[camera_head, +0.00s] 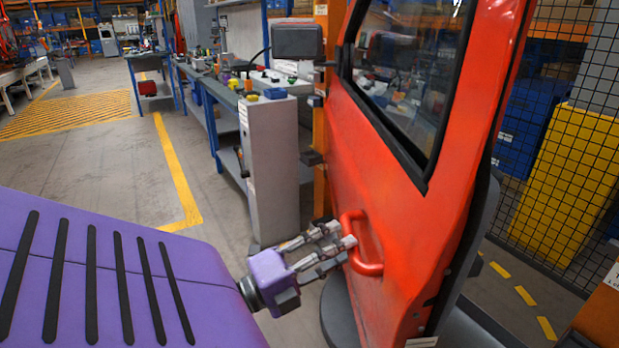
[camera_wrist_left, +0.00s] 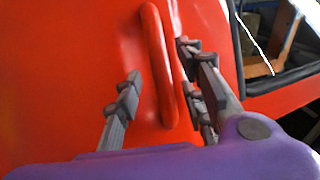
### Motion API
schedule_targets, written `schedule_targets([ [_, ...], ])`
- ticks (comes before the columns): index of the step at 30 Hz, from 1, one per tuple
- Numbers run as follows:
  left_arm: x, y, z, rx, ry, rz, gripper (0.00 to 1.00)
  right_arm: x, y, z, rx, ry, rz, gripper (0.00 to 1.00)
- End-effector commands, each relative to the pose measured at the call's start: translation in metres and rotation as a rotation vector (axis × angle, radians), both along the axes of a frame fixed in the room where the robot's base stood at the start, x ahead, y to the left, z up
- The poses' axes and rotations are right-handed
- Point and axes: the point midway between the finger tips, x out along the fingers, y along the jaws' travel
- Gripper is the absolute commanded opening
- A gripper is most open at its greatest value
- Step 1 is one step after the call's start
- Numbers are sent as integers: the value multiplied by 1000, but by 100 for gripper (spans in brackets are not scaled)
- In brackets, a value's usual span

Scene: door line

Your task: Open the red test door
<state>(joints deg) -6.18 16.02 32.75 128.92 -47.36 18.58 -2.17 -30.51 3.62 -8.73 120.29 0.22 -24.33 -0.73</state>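The red test door (camera_head: 400,210) stands at the centre right of the head view, with a dark-framed window (camera_head: 405,75) in its upper part. Its red bar handle (camera_head: 368,268) stands out from the lower panel. My left gripper (camera_head: 343,242) is at the handle, with its fingers open and pointing at the door. In the left wrist view, the handle (camera_wrist_left: 155,50) runs between the spread fingers (camera_wrist_left: 160,75) of the left gripper. A gap shows between the left finger and the handle; the other fingers appear closer to it. Contact cannot be told. My right gripper is not in view.
A grey pedestal (camera_head: 271,165) stands left of the door, by an orange post (camera_head: 322,120). A workbench (camera_head: 215,90) is behind it. A black mesh fence (camera_head: 560,150) with yellow and blue bins stands at the right. The floor (camera_head: 90,165) at the left is clear.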

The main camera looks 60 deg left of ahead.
Motion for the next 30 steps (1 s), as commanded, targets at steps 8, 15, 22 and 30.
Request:
schedule_targets([
  [8,-60,5,-12,-3,5,5,37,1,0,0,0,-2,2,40],
  [15,-93,6,-19,-2,4,1,37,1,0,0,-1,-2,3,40],
  [22,-100,6,-19,0,2,0,37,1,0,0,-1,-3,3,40],
  [30,-100,6,-19,-1,2,0,37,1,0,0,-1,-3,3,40],
])
